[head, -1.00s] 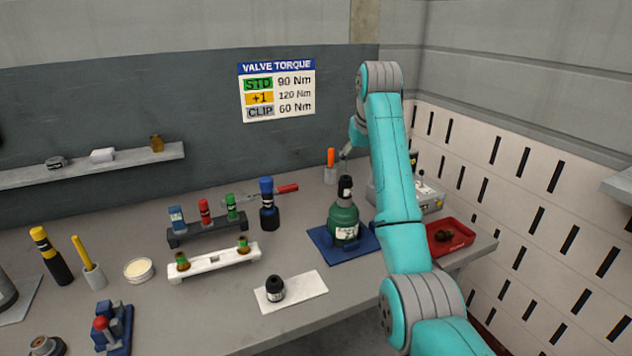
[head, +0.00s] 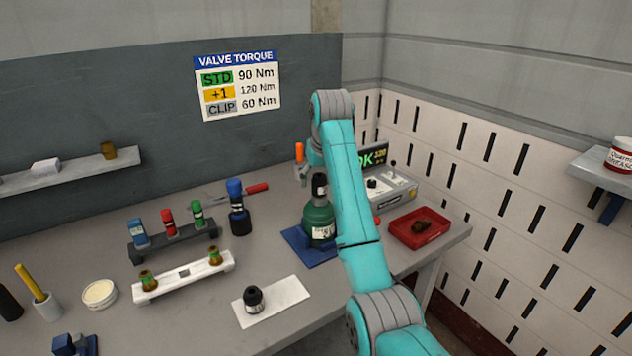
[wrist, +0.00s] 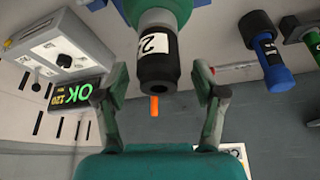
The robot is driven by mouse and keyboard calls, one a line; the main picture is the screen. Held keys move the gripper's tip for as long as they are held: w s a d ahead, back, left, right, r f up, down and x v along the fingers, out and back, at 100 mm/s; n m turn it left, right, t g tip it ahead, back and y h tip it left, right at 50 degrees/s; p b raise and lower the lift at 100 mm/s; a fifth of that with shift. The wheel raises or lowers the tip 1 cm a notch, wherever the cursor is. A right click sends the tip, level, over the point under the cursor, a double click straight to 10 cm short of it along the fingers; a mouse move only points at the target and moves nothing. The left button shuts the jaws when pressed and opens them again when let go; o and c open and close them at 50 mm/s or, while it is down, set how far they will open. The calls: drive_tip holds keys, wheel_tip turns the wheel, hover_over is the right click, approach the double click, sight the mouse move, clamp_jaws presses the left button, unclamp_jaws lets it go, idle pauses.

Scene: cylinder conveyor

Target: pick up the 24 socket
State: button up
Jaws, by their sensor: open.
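The 24 socket (head: 319,187) is a black cylinder with a white label, standing upright on top of a green gas cylinder (head: 319,222) on a blue base. In the wrist view the socket (wrist: 157,65) shows close up, its label partly readable as "2". My gripper (wrist: 160,80) is open, with one finger on each side of the socket and gaps between. In the head view my arm hides most of the gripper.
A grey tester with an OK 120 display (head: 373,158) and a red tray (head: 418,228) stand to the right. A blue-topped tool (head: 236,205) and a rack of coloured sockets (head: 172,240) are left. A white mat (head: 285,298) holds a black fitting.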

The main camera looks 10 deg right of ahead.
drive_tip(key=shift+x, duration=0.9)
clamp_jaws()
